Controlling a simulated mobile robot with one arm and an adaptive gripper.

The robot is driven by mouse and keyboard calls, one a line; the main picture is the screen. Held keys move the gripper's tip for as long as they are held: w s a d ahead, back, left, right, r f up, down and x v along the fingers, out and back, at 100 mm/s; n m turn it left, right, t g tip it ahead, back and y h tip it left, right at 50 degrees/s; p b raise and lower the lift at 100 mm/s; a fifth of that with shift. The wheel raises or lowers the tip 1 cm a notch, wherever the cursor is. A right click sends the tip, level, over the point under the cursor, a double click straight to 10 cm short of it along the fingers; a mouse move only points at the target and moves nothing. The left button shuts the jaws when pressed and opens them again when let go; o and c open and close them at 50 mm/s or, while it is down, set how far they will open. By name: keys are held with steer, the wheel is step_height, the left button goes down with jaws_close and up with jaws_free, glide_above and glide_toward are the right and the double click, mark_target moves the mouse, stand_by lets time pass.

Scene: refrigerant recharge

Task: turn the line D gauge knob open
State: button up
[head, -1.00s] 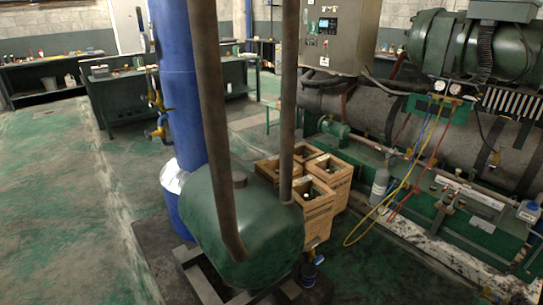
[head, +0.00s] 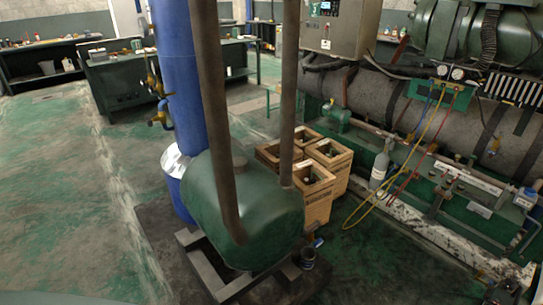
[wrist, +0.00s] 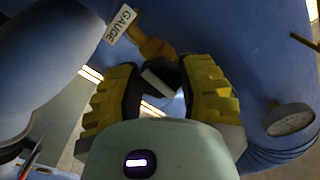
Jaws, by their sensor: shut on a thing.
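A white tag reading GAUGE (wrist: 121,24) hangs beside the fitting. No line letter is readable. My gripper cannot be made out in the head view.
A round dial gauge (wrist: 289,119) is on the right of the wrist view, near blue piping. The head view shows a blue column (head: 178,80) with brass valves (head: 160,116), a green tank (head: 240,200) and wooden crates (head: 318,200). Open floor lies left.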

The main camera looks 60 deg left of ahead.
steer(key=shift+n, duration=0.5)
stand_by(0.4)
steer(key=o, duration=1.2)
steer(key=a, duration=0.8)
steer(key=s+a, duration=0.1)
steer(key=a, duration=0.3)
steer(key=shift+w, duration=0.1)
stand_by(0.5)
